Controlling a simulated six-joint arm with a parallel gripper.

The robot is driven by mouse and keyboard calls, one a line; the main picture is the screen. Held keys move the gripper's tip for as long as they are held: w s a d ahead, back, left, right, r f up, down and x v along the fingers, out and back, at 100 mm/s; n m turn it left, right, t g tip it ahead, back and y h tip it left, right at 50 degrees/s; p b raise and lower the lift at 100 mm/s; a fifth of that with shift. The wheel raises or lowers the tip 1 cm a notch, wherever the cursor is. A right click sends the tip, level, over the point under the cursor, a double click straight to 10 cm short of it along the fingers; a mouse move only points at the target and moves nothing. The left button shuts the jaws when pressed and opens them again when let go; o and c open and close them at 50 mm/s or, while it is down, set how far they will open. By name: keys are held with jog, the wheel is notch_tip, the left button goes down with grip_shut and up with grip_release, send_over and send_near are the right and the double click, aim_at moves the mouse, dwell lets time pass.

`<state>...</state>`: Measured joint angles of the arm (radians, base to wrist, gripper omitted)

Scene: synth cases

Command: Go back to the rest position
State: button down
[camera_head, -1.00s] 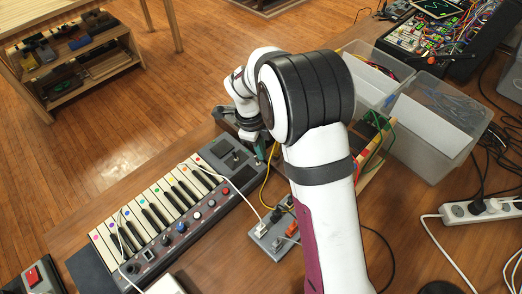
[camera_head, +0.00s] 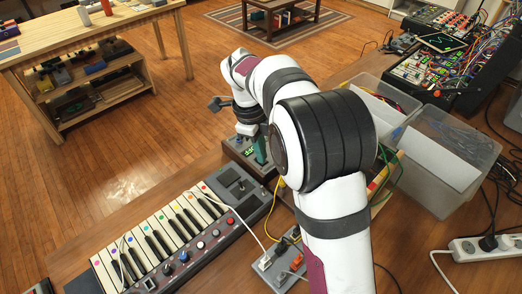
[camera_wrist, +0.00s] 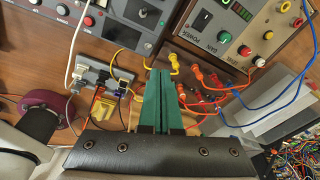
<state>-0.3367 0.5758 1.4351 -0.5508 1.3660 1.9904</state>
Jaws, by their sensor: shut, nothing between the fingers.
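My gripper (camera_wrist: 161,78) is shut and empty. My arm reaches from the lower right over the desk, bent at the elbow. Nothing hangs from the fingers. Whether the fingertips touch anything is hard to tell.
The keyboard (camera_head: 160,236) lies left of my arm. The cable box (camera_head: 279,268) has plugs and cables; it also shows in the wrist view (camera_wrist: 106,84). Orange, yellow and blue cables run close to my fingers. Clear bins (camera_head: 445,160) and a power strip (camera_head: 490,246) stand right.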

dwell(0.3)
jog(key=s+d+r+n+y, duration=0.1)
jog(key=s+d+r+n, duration=0.35)
jog(key=s, duration=0.35)
jog(key=s+d+n+y, duration=0.2)
jog(key=s+n, duration=1)
jog(key=s, duration=1)
jog(key=shift+s+d+f+g+y, duration=0.3)
jog(key=shift+s+d+f, duration=0.1)
jog(key=shift+d, duration=0.5)
jog(key=shift+n, duration=0.25)
